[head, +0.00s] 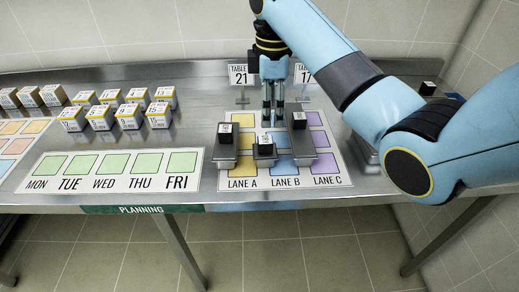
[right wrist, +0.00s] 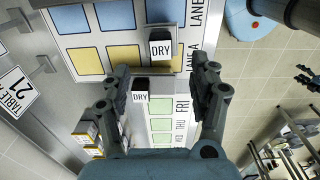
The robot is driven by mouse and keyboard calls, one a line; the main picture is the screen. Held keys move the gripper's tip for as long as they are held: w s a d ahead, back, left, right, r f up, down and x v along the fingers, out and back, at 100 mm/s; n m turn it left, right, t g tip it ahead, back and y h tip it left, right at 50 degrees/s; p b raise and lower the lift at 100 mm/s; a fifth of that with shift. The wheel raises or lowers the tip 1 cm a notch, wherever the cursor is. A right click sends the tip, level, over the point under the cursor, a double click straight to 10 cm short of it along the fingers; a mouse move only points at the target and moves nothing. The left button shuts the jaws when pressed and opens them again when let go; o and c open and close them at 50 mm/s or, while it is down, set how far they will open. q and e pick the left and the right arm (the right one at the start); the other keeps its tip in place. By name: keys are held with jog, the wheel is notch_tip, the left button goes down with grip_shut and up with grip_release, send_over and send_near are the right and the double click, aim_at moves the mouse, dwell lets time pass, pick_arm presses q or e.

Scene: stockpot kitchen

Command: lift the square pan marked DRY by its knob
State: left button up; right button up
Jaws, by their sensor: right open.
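Several dark-knobbed metal pans stand on the lane mat in the head view: a left pan (head: 223,163) by LANE A, a low front pan (head: 264,161) by LANE B, and a right pan (head: 301,158) by LANE C. Their labels are too small to read there.
The lane mat (head: 335,180) lies beside the weekday mat (head: 108,183). Several labelled boxes (head: 130,112) stand on the left. Table signs 21 (head: 239,75) and 17 (head: 303,74) stand behind. My right arm covers the right side of the steel counter (head: 205,78).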

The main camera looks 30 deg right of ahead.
jog(key=shift+w+r, duration=0.1)
jog(key=shift+w, duration=0.2)
send_over(265, 140)
jog(key=d, duration=0.1)
notch_tip(265, 140, down, 5)
jog(key=shift+r, duration=0.2)
jog(key=f, duration=0.5)
jog(key=shift+a+f+p, duration=0.35)
jog(key=shift+a+p, duration=0.05)
grip_shut()
